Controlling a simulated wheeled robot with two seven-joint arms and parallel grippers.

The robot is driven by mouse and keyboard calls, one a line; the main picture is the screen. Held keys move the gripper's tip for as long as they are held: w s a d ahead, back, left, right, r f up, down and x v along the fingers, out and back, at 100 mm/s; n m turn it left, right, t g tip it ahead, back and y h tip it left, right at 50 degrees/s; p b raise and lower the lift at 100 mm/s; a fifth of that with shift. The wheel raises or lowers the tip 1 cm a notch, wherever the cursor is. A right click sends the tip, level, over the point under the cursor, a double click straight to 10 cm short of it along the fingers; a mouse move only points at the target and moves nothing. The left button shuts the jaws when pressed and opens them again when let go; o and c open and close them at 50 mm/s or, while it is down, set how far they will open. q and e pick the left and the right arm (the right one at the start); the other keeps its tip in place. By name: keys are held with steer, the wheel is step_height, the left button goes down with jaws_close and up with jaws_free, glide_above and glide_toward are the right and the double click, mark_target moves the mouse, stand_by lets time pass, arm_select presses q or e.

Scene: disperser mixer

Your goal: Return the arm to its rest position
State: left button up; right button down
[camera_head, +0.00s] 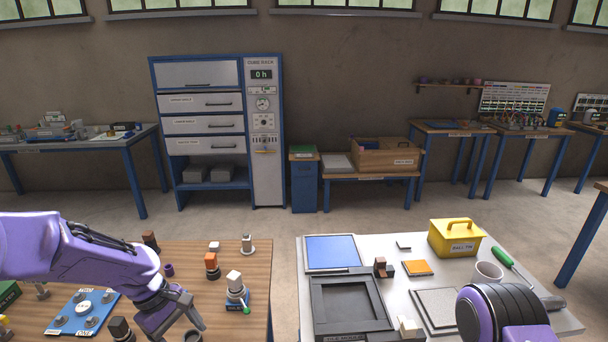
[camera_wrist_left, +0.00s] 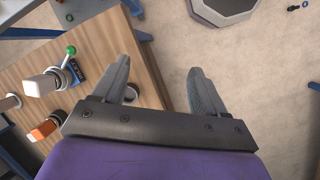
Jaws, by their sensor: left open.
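My left arm (camera_head: 75,255) comes in from the left in the head view and reaches over the wooden table. Its gripper (camera_head: 178,318) points down near the table's front part, its tips partly cut by the frame's lower edge. In the left wrist view the two fingers (camera_wrist_left: 160,75) stand apart with nothing between them, over the table edge and the floor. A small device with a white block, blue base and green knob (camera_head: 236,288) stands just right of the gripper; it also shows in the left wrist view (camera_wrist_left: 45,84). My right arm (camera_head: 505,315) shows at the lower right; its gripper is out of frame.
The wooden table (camera_head: 262,262) also holds an orange-topped piece (camera_head: 211,262) and a blue panel (camera_head: 80,312). A grey table (camera_head: 400,242) at right carries a dark tray (camera_head: 349,303), a yellow box (camera_head: 455,238) and a white cup (camera_head: 488,272). A floor gap separates the tables.

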arm_select(q)
steer(key=w+a+f+t+y, duration=0.3)
steer(key=w+f+t, duration=0.1)
steer(key=f, duration=0.1)
steer(key=s+a+f+m+t+y+b, duration=0.1)
steer(key=s+f+y+b, duration=0.15)
steer(key=f, duration=0.35)
steer(key=s+a+f+m+t+y+b, duration=0.1)
steer(key=s+a+f+m+t+b, duration=0.1)
steer(key=s+f, duration=0.3)
steer(key=s+f+m+g+b, duration=0.1)
steer(key=s+f+b, duration=0.1)
steer(key=s+f, duration=0.6)
steer(key=s+d+f+m+g+b, duration=0.1)
steer(key=s+f+g+b, duration=0.1)
steer(key=s+f, duration=0.6)
steer(key=s+b, duration=0.1)
steer(key=s, duration=0.6)
steer(key=shift+d+f+y, duration=0.2)
steer(key=shift+f+y, duration=0.05)
steer(key=shift+y, duration=0.1)
arm_select(e)
step_height(320, 180, down, 10)
steer(key=shift+w, duration=0.25)
